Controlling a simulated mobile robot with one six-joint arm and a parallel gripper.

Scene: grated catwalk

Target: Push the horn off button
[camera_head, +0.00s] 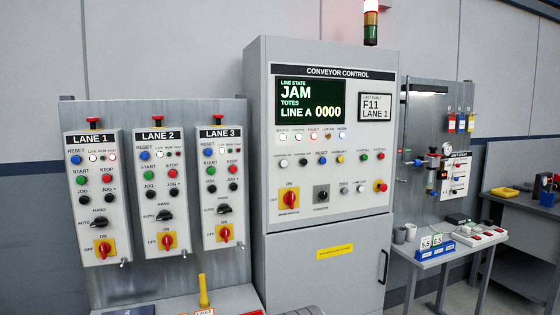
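The grey conveyor control cabinet (257,130) stands upright in the middle of the view. The labels are too small to read, so I cannot tell which one is horn off. My gripper is not in view.
Three lane boxes, Lane 1 (73,180), Lane 2 (146,205) and Lane 3 (208,180), stand left of the cabinet. A yellow-handled item (204,290) stands on the shelf below them. The display (310,101) reads JAM.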

